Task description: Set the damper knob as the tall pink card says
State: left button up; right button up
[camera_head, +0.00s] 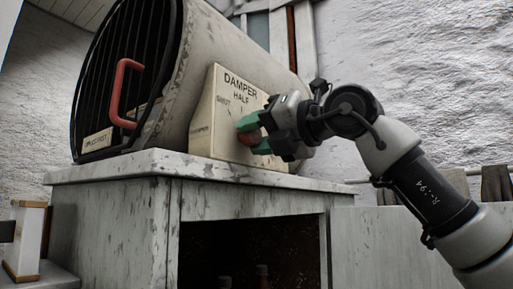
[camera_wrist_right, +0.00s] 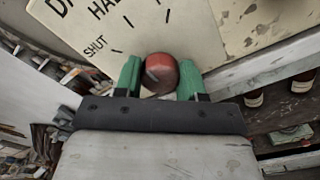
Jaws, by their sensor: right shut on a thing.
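The cream damper plate (camera_head: 222,143) stands on the cabinet top, against the drum-shaped unit. It is lettered DAMPER, HALF and SHUT, with tick marks. The red knob (camera_head: 249,138) sits low on the plate, and it also shows in the right wrist view (camera_wrist_right: 160,72). My right gripper (camera_head: 256,137), with green fingertips, is shut on the knob, one finger on each side. A dark mark shows on the knob face, but I cannot tell which label it points at. I cannot make out a tall pink card in either view. My left gripper is not in view.
The barred drum (camera_head: 135,75) with a red handle (camera_head: 122,93) and a small label (camera_head: 97,141) stands on the worn white cabinet (camera_head: 110,177). The cabinet's open front holds bottles (camera_head: 262,273). A white post-like object (camera_head: 25,240) stands at lower left.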

jog(key=m+b, duration=0.3)
jog(key=m, duration=0.2)
jog(key=shift+f+m, duration=0.1)
jog(key=shift+m, duration=0.2)
jog(key=shift+m+b, duration=0.8)
jog(key=shift+m, duration=1.5)
jog(key=o, duration=0.9)
